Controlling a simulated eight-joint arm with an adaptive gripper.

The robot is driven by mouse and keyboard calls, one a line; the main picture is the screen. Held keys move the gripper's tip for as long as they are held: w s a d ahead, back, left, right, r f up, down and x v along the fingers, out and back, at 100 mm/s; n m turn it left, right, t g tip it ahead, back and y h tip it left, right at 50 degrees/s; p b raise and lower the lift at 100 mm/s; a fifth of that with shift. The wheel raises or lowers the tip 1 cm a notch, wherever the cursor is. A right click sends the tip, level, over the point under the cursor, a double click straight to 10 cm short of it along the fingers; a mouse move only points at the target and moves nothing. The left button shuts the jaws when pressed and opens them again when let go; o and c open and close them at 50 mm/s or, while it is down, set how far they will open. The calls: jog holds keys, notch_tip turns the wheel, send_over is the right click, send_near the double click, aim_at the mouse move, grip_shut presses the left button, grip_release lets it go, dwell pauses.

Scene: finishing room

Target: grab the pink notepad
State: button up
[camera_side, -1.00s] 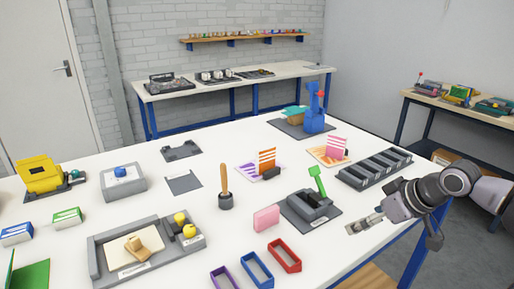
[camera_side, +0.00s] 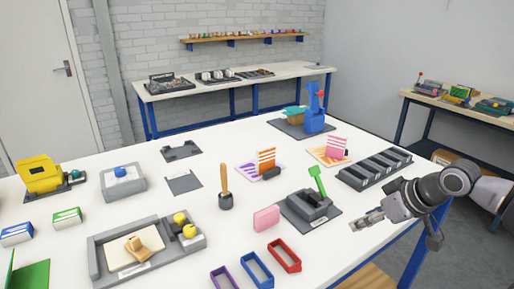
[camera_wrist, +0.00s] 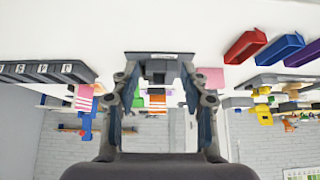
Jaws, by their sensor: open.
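A plain pink block (camera_side: 266,219), which looks like the notepad, stands upright on the white table (camera_side: 225,245) in the side view. It stands left of a grey device with a green lever (camera_side: 305,205). My gripper (camera_side: 366,220) is open and empty, above the table to the right of that device and well apart from the pink block. In the wrist view, upside down, my gripper (camera_wrist: 160,90) shows spread fingers with the grey device (camera_wrist: 158,65) beyond them. The pink block (camera_wrist: 210,78) shows just right of the right finger.
Red (camera_side: 285,255), blue (camera_side: 257,269) and purple (camera_side: 224,277) open trays lie in front of the pink block. A wooden-handled tool (camera_side: 225,188) stands behind it to the left. A pink striped piece (camera_side: 337,147) stands farther back. A dark slotted rack (camera_side: 375,168) lies behind my gripper.

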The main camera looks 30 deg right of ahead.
jog(key=w+a+r+m+g, duration=0.35)
jog(key=w+r+m, duration=0.25)
jog(key=w+m, duration=0.25)
jog(key=m+g, duration=0.4)
jog(key=m, duration=0.5)
send_near(269, 209)
jog(key=shift+s+d+f+t, duration=0.2)
jog(key=shift+s+t, duration=0.05)
jog(key=shift+s, duration=0.1)
jog(key=shift+f, duration=0.3)
notch_tip(269, 209, down, 5)
jog(key=shift+r, duration=0.1)
jog(key=shift+w+a+f, duration=0.1)
jog(key=shift+a+f, duration=0.05)
jog(key=shift+f, duration=1.2)
jog(key=shift+a+f, duration=0.1)
jog(key=shift+f, duration=1.25)
grip_shut()
